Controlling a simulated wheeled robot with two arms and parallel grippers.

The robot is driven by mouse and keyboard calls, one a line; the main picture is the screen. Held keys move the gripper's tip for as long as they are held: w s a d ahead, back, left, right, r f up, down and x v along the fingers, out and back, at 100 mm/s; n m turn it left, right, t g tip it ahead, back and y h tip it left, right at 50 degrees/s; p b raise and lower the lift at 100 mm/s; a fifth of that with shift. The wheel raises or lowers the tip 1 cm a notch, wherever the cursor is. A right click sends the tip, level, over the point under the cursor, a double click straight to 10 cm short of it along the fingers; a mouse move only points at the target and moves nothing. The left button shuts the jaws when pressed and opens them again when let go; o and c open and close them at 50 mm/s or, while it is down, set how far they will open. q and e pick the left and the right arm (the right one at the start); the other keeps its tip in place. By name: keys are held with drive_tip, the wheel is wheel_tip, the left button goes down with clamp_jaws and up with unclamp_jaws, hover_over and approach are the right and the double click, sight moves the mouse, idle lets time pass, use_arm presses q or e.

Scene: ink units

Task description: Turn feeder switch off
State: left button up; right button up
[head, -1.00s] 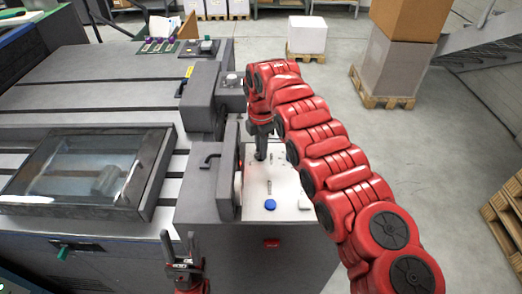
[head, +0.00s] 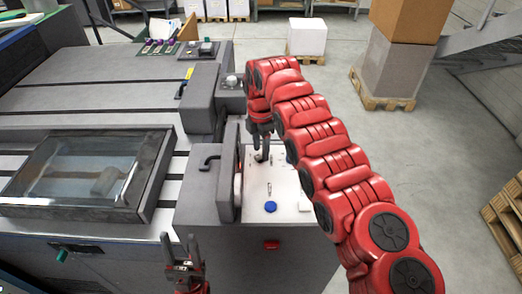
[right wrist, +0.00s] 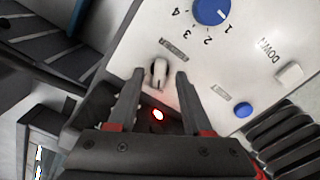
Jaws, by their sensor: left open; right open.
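A small pale toggle switch (right wrist: 158,74) stands on a white control panel (right wrist: 118,62) in the right wrist view. My right gripper (head: 262,156) is open over the far part of the panel in the head view. In the right wrist view its two fingers lie on either side of the switch, with a visible gap on each side. A small red light (right wrist: 157,114) glows between the fingers. My left gripper (head: 181,250) is open and empty, in front of the machine and away from the panel.
The panel also carries a numbered blue knob (right wrist: 211,10), a blue button (right wrist: 243,110) and a white switch marked DOWN (right wrist: 290,73). A dark upright housing (head: 212,182) with a handle borders the panel on the left. Open floor (head: 455,160) lies to the right.

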drive_tip(key=r, duration=0.3)
drive_tip(key=r+p, duration=0.1)
drive_tip(key=r, duration=0.2)
drive_tip(key=shift+a+r, duration=0.2)
drive_tip(key=shift+r, duration=0.1)
wheel_tip(320, 180, up, 10)
drive_tip(key=p, duration=1)
hover_over(260, 153)
drive_tip(key=shift+s+d, duration=0.1)
drive_tip(key=shift+d, duration=0.05)
drive_tip(key=shift+f, duration=0.15)
